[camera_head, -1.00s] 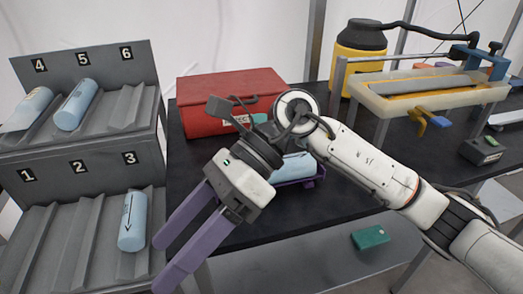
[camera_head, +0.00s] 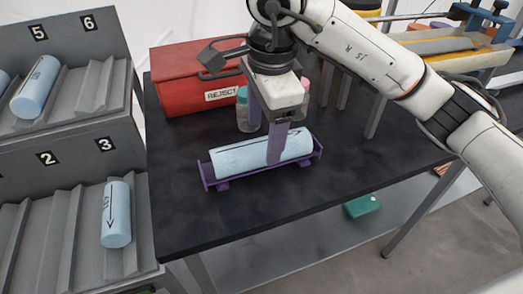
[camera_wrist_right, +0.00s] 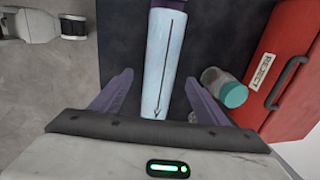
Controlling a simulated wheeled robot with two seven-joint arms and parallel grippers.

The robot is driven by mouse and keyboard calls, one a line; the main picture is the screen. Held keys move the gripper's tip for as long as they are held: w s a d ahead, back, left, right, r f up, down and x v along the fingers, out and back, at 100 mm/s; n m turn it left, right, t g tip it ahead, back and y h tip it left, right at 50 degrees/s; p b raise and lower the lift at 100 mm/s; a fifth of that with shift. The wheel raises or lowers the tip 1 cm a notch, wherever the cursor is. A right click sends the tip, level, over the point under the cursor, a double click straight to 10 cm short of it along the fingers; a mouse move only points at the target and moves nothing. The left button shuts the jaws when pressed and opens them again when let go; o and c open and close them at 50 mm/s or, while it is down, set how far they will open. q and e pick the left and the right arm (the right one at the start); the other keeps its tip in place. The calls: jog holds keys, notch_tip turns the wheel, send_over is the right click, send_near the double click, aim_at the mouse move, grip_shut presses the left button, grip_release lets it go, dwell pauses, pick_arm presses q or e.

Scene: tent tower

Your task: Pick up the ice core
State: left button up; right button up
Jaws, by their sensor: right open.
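A pale blue ice core (camera_head: 240,157) with a dark line along it lies in a purple cradle (camera_head: 208,178) on the black table. My right gripper (camera_head: 264,150) is above the core, pointing down, one purple finger in front of it and the other behind. In the right wrist view the core (camera_wrist_right: 164,60) runs between the two open fingers (camera_wrist_right: 160,92), with a gap on each side. Other ice cores lie in the grey rack, one in slot 3 (camera_head: 117,220) and one under label 5 (camera_head: 36,88). My left gripper is not in view.
A red reject box (camera_head: 185,75) stands behind the cradle. A clear jar with a teal lid (camera_wrist_right: 226,88) stands close to one finger. The grey rack (camera_head: 75,150) is at the left. The black table (camera_head: 300,210) is clear in front of the cradle.

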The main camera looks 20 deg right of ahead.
aim_at(264, 142)
jog(key=f, duration=0.4)
jog(key=shift+w+d+f, duration=0.15)
jog(key=shift+w, duration=0.15)
jog(key=shift+c, duration=0.4)
jog(key=c, duration=1.4)
jog(key=shift+c, duration=0.4)
